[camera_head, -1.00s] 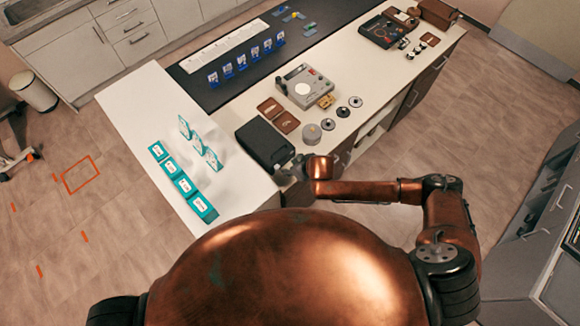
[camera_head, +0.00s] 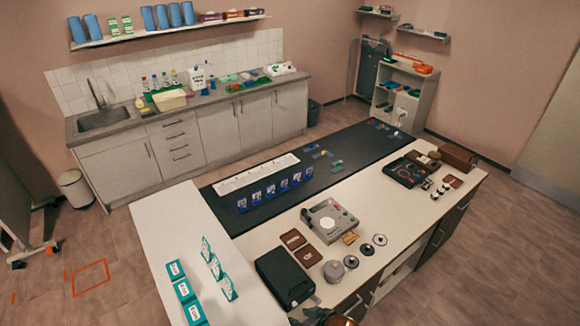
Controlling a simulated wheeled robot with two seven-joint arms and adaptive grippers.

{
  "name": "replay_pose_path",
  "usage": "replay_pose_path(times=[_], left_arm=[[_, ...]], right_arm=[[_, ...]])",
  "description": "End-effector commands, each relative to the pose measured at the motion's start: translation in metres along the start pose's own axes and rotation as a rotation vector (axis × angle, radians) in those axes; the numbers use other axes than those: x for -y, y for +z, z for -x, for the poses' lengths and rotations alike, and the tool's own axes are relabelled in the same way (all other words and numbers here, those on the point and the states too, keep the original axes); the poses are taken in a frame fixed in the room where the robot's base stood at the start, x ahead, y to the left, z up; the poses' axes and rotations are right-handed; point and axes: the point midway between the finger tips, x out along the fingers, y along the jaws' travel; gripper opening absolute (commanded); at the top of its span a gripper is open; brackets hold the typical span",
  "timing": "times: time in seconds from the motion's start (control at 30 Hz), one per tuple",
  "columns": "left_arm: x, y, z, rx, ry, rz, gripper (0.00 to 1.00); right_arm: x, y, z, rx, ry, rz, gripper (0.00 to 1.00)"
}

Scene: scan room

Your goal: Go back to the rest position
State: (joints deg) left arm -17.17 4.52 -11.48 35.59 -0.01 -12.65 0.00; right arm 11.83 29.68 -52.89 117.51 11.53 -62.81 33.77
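My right gripper (camera_head: 312,314) shows only in part at the bottom edge of the head view, dark, with a bit of my copper arm beside it. It is just in front of the black case (camera_head: 285,277) at the near edge of the white counter. I cannot tell whether its fingers are open or shut, and I see nothing held in it. My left gripper is not in view.
The L-shaped counter (camera_head: 165,222) bears teal boxes (camera_head: 184,290), blue cards (camera_head: 270,193), a grey device (camera_head: 328,221), brown cases and round discs (camera_head: 364,249). A sink unit (camera_head: 103,119) stands along the back wall. The floor at the right is clear.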

Motion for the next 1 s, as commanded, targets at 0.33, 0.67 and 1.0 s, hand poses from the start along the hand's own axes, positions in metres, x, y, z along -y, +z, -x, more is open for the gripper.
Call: replay_pose_path(times=[0.33,0.67,1.0], left_arm=[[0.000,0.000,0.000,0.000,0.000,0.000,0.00],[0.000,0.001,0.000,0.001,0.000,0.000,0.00],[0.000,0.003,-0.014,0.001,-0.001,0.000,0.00]], right_arm=[[-0.094,0.109,0.113,0.089,0.215,-0.256,0.35],[-0.137,0.217,0.195,0.245,0.367,-0.374,0.35],[-0.152,0.289,0.202,0.346,0.421,-0.421,0.35]])
